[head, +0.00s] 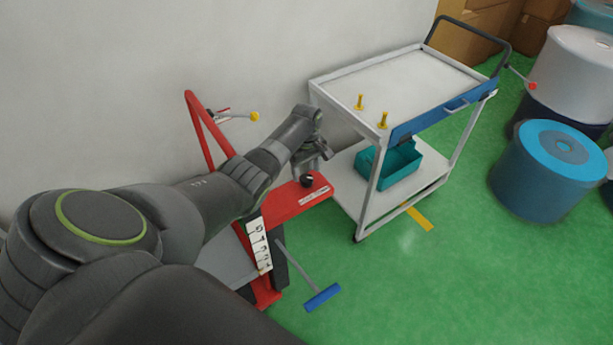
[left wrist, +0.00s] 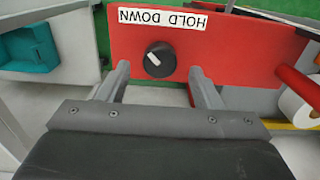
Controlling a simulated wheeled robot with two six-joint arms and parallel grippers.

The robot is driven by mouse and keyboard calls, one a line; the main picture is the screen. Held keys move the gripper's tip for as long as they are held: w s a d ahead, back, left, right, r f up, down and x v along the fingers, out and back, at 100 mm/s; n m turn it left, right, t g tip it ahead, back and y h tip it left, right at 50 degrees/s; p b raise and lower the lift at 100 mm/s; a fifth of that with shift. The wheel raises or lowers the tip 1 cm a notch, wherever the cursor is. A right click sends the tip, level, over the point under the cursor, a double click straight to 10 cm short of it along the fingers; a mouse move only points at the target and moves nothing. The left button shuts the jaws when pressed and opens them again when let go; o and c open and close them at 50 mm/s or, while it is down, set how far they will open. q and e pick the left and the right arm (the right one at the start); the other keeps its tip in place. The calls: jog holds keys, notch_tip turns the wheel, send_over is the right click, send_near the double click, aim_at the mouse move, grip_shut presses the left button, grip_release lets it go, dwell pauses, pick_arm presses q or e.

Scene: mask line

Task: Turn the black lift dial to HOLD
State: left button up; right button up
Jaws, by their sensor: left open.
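The black lift dial (head: 306,181) sits on the red panel (head: 290,199) of a red-framed lift. In the left wrist view the dial (left wrist: 159,59) is round, with a white mark that seems to slant toward the upper left, the DOWN side. A white label (left wrist: 160,19) above it shows upside down, with HOLD at the right and DOWN at the left. My left gripper (left wrist: 160,70) is open, its fingers on either side of the dial in the picture, not visibly touching it. In the head view this gripper (head: 318,155) is just above the dial. My right gripper is not in view.
A white cart (head: 378,84) with yellow pegs and a teal bin (head: 392,162) stands right of the lift. A blue-ended handle (head: 322,297) sticks out low in front. Blue rolls (head: 548,170) stand at the right. Green floor is open between.

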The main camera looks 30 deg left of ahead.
aim_at(307, 177)
pick_arm(q)
jog(key=shift+f+b, duration=0.35)
jog(key=shift+f, duration=1.15)
jog(key=shift+c, duration=0.2)
jog(key=c, duration=0.9)
jog(key=shift+c, duration=0.2)
